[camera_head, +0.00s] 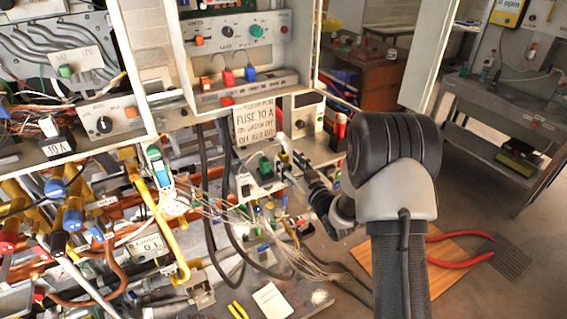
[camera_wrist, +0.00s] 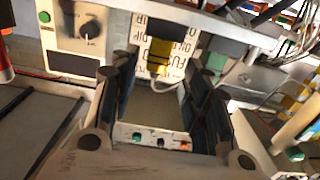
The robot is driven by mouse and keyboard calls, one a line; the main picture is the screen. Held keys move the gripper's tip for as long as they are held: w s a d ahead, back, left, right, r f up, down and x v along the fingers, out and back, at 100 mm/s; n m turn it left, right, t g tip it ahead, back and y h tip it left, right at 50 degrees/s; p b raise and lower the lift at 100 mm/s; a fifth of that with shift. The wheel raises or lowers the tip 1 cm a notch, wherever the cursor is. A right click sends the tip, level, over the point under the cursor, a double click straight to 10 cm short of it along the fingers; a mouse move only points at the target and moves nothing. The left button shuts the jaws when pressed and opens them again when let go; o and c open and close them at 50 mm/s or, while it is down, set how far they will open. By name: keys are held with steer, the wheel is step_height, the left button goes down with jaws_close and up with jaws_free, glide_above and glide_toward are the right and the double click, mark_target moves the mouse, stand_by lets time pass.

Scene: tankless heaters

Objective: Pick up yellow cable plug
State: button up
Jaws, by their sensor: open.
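A yellow cable plug (camera_wrist: 174,52) with a pale cable shows in the wrist view, ahead of my fingertips and between their lines. It is in front of a card with handwritten text. My gripper (camera_wrist: 162,66) is open, with one dark finger on each side of the plug and a clear gap between them. I cannot tell whether the plug is within finger depth. In the head view my gripper (camera_head: 292,160) reaches in from the right, below the same card (camera_head: 254,122). I cannot make out the plug there.
An open grey cabinet (camera_head: 240,85) with knobs and switches stands above my gripper. Black cables (camera_head: 230,200) and thin loose wires hang to its left. Pipes and valves crowd the left side. Red-handled pliers (camera_head: 460,250) lie on a wooden board at lower right.

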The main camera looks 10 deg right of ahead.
mark_target(286, 158)
steer(key=x, duration=0.2)
steer(key=b+x, duration=0.1)
steer(key=x, duration=0.1)
steer(key=shift+w+d+f, duration=0.15)
steer(key=shift+f, duration=0.1)
steer(key=shift+c, duration=0.3)
jaws_close()
